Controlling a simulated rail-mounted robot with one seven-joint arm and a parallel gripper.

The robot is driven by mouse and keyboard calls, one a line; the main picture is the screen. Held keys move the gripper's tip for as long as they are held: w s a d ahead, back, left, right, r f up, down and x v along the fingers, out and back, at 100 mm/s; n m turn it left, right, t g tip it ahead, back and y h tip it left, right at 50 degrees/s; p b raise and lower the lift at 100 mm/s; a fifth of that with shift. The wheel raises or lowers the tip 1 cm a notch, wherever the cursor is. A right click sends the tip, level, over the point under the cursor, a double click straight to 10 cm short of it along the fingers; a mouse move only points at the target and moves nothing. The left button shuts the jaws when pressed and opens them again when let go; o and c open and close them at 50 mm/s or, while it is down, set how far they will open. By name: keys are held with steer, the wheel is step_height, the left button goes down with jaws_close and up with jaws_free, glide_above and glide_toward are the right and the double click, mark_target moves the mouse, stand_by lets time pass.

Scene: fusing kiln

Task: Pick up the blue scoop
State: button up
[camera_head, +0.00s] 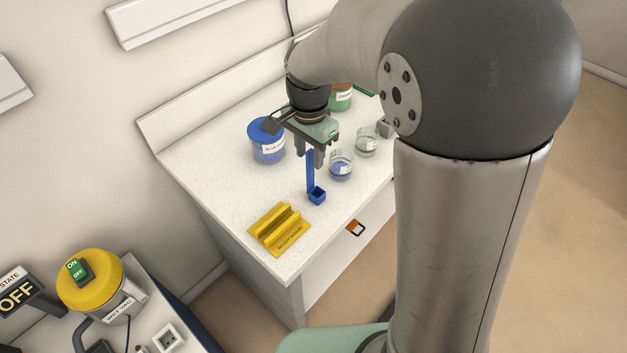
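The blue scoop (316,195) has a small square cup at the bottom and a thin handle pointing up. It is over the front part of the white counter (213,173). My gripper (312,157) points down from above, and its fingers are at the upper end of the handle. The fingers overlap the handle top in this view, so I cannot tell whether they are closed on it. I also cannot tell whether the cup touches the counter.
A blue-lidded jar (267,140) stands left of my gripper. Two small clear cups (341,165) (367,141) stand to the right, and a green jar (341,99) behind. A yellow grooved holder (280,230) lies near the front corner.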

mark_target(310, 161)
steer(key=shift+f, duration=1.75)
steer(key=shift+c, duration=0.3)
jaws_close()
steer(key=shift+r, duration=0.1)
